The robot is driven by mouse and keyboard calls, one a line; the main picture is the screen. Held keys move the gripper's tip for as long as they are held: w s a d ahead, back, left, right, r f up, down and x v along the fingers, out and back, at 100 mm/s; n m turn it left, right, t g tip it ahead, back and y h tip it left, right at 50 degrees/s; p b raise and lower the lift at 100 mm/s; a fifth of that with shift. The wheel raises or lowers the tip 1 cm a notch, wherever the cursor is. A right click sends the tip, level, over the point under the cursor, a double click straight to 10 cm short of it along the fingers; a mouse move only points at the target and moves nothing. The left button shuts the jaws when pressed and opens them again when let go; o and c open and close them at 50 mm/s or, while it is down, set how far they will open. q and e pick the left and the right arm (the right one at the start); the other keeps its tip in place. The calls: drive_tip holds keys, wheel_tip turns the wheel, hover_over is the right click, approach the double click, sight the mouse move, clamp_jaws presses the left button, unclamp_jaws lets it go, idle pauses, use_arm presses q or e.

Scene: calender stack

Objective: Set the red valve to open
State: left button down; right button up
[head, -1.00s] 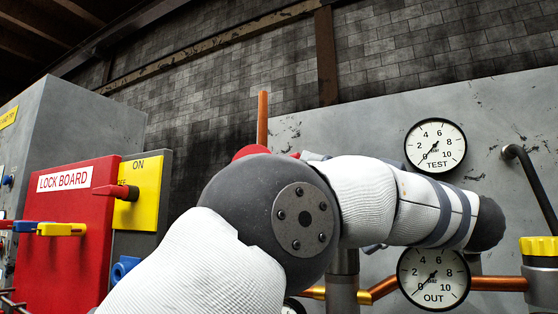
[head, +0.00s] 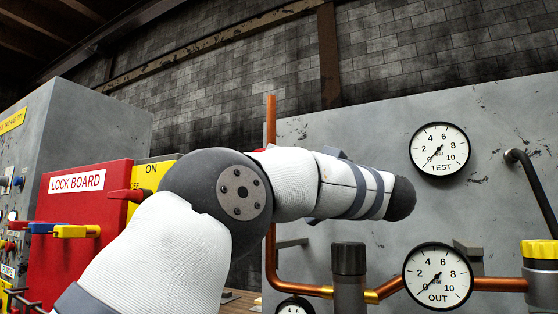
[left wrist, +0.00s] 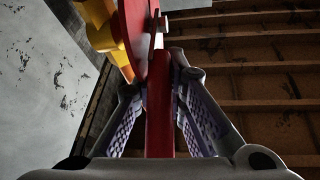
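Only a small red piece (head: 266,148), perhaps of the red valve, shows above my left arm in the head view; the arm hides the rest. In the left wrist view a red bar (left wrist: 160,125), which looks like the valve's handle, runs between the two fingers of my left gripper (left wrist: 160,85). The fingers lean in from both sides and their tips appear to press on the bar. A red disc-like part (left wrist: 133,35) stands beyond them. My left gripper is hidden in the head view. My right gripper is in neither view.
A red lock board (head: 85,220) with colored handles stands left, before a yellow ON plate (head: 152,172). Copper pipe (head: 270,245), a black-capped fitting (head: 348,260), the OUT gauge (head: 438,276) and the TEST gauge (head: 439,149) are right. A yellow-capped fitting (head: 540,250) is far right.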

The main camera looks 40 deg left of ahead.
use_arm(q)
drive_tip(key=shift+w+a+r+n+h, duration=0.1)
drive_tip(key=shift+a+r+n+h, duration=0.1)
drive_tip(key=shift+h, duration=0.5)
drive_tip(key=shift+w+a+r+n+h, duration=0.1)
drive_tip(key=shift+a+r+h, duration=0.1)
drive_tip(key=shift+h, duration=0.5)
drive_tip(key=shift+s+a+r+h+b, duration=0.15)
drive_tip(key=shift+s+r+h+b, duration=0.2)
drive_tip(key=shift+h, duration=0.35)
drive_tip(key=c, duration=1.6)
unclamp_jaws()
